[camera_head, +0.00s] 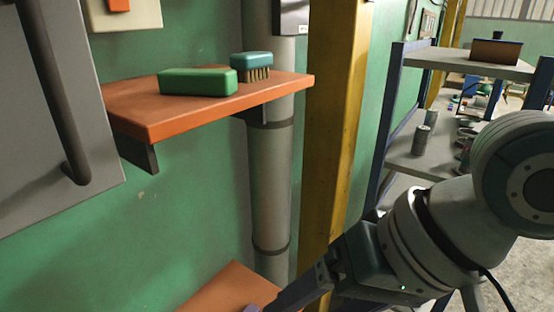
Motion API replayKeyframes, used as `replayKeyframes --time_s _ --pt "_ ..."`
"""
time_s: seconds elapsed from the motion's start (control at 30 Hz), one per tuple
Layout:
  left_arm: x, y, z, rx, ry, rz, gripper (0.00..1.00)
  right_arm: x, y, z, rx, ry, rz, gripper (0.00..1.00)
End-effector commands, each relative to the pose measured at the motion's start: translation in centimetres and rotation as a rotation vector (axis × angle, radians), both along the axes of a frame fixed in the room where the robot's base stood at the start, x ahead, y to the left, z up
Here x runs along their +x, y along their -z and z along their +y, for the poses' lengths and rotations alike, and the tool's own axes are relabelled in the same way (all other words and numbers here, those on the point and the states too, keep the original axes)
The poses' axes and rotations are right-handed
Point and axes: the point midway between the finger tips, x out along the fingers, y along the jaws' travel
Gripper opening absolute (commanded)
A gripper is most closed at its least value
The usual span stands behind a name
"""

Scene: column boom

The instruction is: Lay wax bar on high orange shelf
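A green bar (198,81), which looks like the wax bar, lies flat on the high orange shelf (160,116), left of a brush (252,66) with a teal back and dark bristles. My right gripper (285,301) is low at the bottom edge, well below the high shelf and apart from the bar. It is over or beside a lower orange surface (229,287). Its fingertips are partly cut off by the frame, so I cannot tell its opening. A small purple bit shows at the bottom edge near them. My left gripper is not in view.
A grey pipe (268,170) and a yellow column (338,120) stand right of the high shelf. A grey panel with a dark handle (55,90) is at the left. A metal rack (420,150) with cans stands at right.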

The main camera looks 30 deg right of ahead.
Motion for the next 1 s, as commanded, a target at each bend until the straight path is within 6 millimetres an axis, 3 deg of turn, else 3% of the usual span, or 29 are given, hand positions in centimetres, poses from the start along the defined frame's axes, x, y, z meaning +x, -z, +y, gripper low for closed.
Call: replayKeyframes --time_s 0.03,0.1,0.3,0.67,0.77,0.87,1.0 --pt "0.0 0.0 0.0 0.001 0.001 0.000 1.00 -2.0 0.8 0.3 -0.093 -0.107 -0.009 0.75" --pt "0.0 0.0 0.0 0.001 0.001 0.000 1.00 -4.1 1.5 -0.1 -0.238 -0.257 -0.020 0.75" --pt "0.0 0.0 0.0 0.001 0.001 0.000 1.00 -8.1 2.0 -1.4 -0.478 -0.530 0.009 0.75" --pt "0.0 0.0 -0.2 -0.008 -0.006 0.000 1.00 -8.8 2.0 -1.9 -0.529 -0.591 0.020 0.75" --pt "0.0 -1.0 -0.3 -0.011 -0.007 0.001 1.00 -8.8 1.0 -1.9 -0.528 -0.591 0.021 0.75" --pt "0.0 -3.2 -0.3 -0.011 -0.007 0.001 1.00 -8.8 -1.1 -1.9 -0.529 -0.590 0.020 0.75" --pt "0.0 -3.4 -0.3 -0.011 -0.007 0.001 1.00 -8.8 -1.4 -1.9 -0.529 -0.590 0.020 0.75"
